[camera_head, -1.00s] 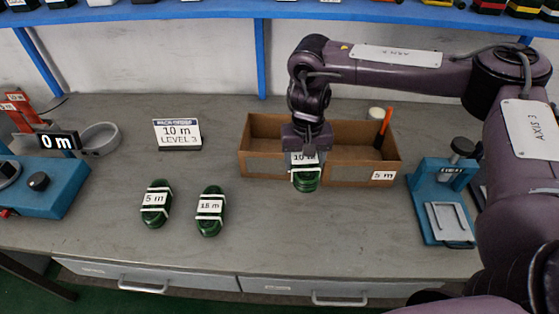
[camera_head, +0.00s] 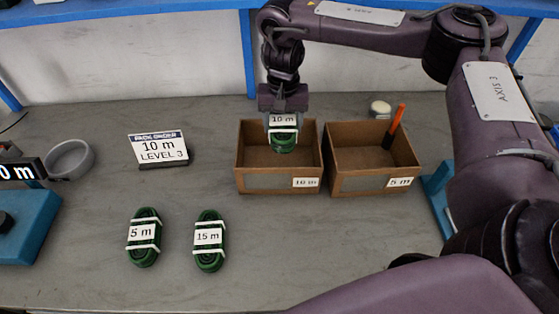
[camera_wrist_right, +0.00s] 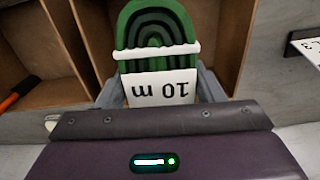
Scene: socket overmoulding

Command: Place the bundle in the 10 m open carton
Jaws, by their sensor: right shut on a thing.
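The green bundle (camera_head: 283,138) with white bands and a 10 m label hangs upright from my right gripper (camera_head: 283,112), which is shut on it. In the head view it appears over the 10 m carton (camera_head: 265,183), an open brown box at the left of a pair. Whether its lower end is below the carton rim I cannot tell. The right wrist view shows the bundle (camera_wrist_right: 155,28) between the grey fingers (camera_wrist_right: 160,90), with brown carton walls behind it. My left gripper is not in view.
The 5 m carton (camera_head: 360,183) stands to the right with an orange-handled tool (camera_head: 396,122) in it. A 5 m bundle (camera_head: 144,240) and a 15 m bundle (camera_head: 209,243) lie in front. An order sign (camera_head: 160,150) reads 10 m, level 3. The bench between is clear.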

